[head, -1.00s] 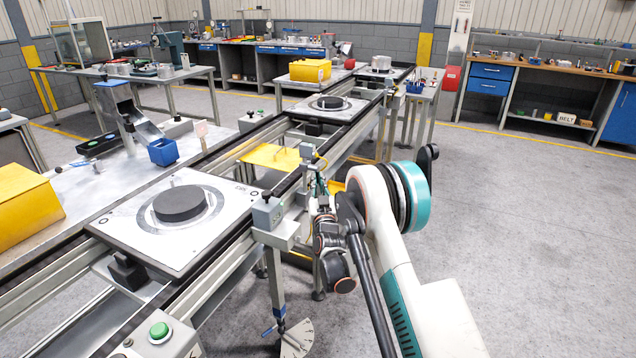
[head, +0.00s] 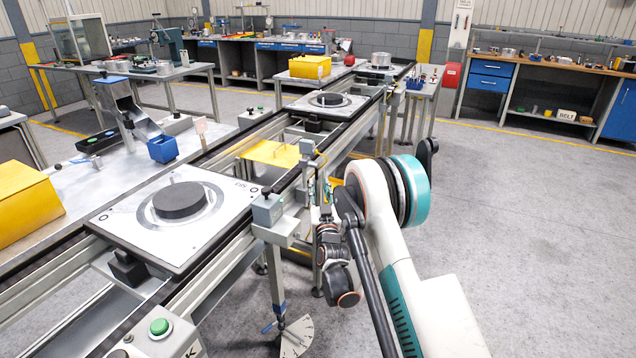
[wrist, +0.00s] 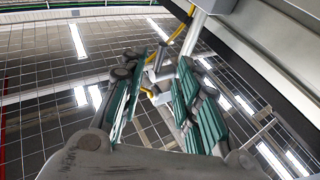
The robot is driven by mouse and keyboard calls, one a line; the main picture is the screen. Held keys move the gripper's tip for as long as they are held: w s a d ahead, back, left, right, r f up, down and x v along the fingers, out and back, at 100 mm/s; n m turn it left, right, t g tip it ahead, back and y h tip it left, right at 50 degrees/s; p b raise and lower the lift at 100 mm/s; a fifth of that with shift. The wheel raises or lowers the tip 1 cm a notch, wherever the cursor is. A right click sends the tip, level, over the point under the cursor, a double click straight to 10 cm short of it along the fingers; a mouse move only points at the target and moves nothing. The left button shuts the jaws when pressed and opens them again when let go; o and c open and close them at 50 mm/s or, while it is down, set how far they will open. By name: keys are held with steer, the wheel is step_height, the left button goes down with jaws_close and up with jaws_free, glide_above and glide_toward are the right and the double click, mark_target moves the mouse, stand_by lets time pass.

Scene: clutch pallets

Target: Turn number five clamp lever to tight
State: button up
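I cannot read any number there, so I cannot tell whether this is the number five clamp lever. My gripper (wrist: 158,72) is open in the wrist view, its teal-padded fingers pointing upward and apart. Grey metal fittings and a thin yellow line show between and beyond the fingertips; I cannot tell whether anything touches them. In the head view, my gripper is small and partly hidden beside the conveyor's right side, above the lever.
The conveyor carries a near pallet (head: 120,222) with a black disc and a farther pallet (head: 300,106). A grey box (head: 267,207) and a small sensor (head: 307,148) stand on the near rail. A green button (head: 159,327) is at the front. The floor at right is clear.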

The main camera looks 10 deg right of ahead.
steer(key=shift+v, duration=1.45)
step_height(320, 180, up, 11)
steer(key=s+n+g+y, duration=0.1)
steer(key=g+y, duration=0.1)
steer(key=g, duration=0.1)
steer(key=s+r+g, duration=0.3)
steer(key=s+r, duration=0.4)
steer(key=s, duration=0.4)
steer(key=s+d+f+g, duration=0.1)
steer(key=s+g, duration=0.1)
steer(key=s, duration=1)
steer(key=s+d+f+g, duration=0.1)
steer(key=s+f+g, duration=0.1)
steer(key=s, duration=0.9)
steer(key=s+d+f+g+h, duration=0.1)
steer(key=s+g, duration=0.3)
steer(key=s, duration=0.8)
steer(key=shift+s+f, duration=0.35)
steer(key=shift+f, duration=0.15)
